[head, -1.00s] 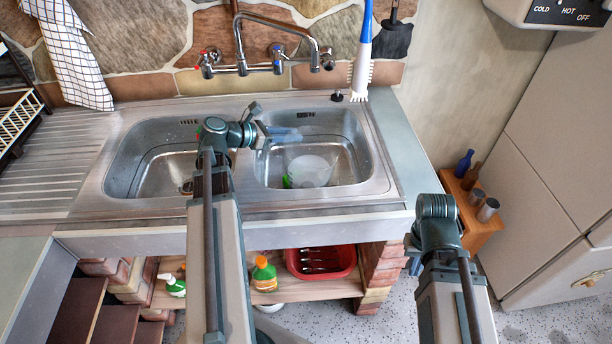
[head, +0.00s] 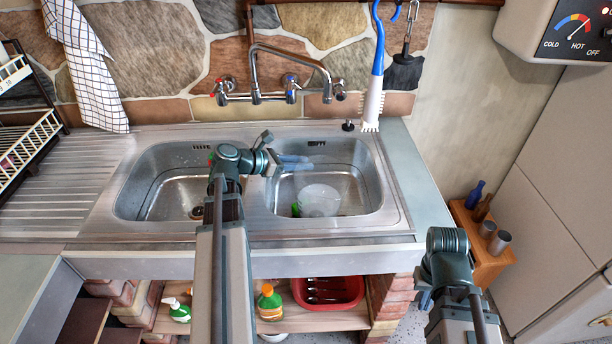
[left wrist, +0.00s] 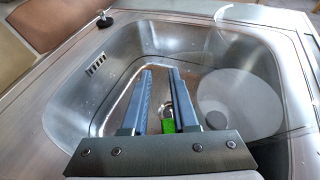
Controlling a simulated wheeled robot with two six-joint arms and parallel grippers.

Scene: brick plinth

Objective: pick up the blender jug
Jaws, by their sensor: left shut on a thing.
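The blender jug (head: 320,201) is in the right basin, a clear, hard-to-see vessel with a pale round part and a green piece at its left. The pale part also shows in the left wrist view (left wrist: 238,102), with the green piece between my fingers. My left gripper (head: 297,162) reaches over the right basin from the left, its blue-grey fingers above the pale part. These fingers (left wrist: 161,72) are shut on the jug with a gap between them; the clear material hides the exact contact. My right gripper (head: 424,299) is outside the sink at the right, its fingers mostly hidden.
The steel sink (head: 262,220) has a divider and a tap (head: 255,95) behind it. A blue and white brush (head: 374,100) hangs behind the right basin. A red tray (head: 328,303) and spray bottles sit on the shelf below. A wooden crate (head: 485,268) with bottles stands right.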

